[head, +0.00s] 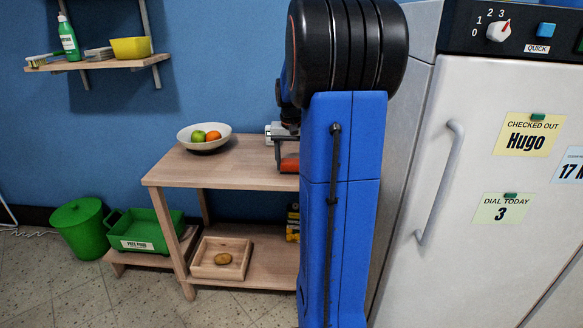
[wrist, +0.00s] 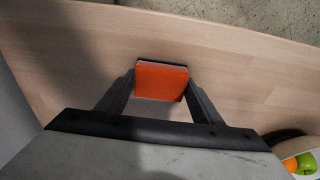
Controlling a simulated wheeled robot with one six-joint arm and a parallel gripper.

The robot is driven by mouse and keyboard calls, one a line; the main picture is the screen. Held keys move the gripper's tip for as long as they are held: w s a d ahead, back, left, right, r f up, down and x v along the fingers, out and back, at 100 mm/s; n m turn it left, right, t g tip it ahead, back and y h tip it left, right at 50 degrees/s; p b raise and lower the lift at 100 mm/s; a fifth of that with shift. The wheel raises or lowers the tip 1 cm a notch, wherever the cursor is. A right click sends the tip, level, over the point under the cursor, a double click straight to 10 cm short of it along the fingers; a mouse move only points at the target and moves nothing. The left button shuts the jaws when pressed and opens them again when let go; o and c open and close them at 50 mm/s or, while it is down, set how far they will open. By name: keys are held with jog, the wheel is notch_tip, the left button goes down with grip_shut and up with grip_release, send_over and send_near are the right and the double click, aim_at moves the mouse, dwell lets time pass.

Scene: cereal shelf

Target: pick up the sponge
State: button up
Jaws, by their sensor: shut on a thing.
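The sponge (wrist: 162,82) is an orange block with a dark edge layer, seen in the wrist view between the two fingers of my gripper (wrist: 160,90). My gripper is shut on it, one finger at each side. The wooden table top (wrist: 80,50) lies behind it; I cannot tell how far the sponge is from the surface. In the head view the orange sponge (head: 289,163) shows just left of my blue arm, at the table's right side. My arm hides much of the gripper and the table's right end there.
A white bowl (head: 204,144) with a green and an orange fruit stands on the table, left of my gripper. A wooden tray (head: 203,269) is on the lower shelf. A green crate (head: 143,243) and a green bin (head: 82,228) stand left. A white fridge (head: 480,140) is at right.

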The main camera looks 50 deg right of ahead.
aim_at(291, 161)
notch_tip(291, 161, up, 10)
jog(key=shift+f, duration=0.15)
dwell(0.6)
jog(key=shift+o, duration=0.4)
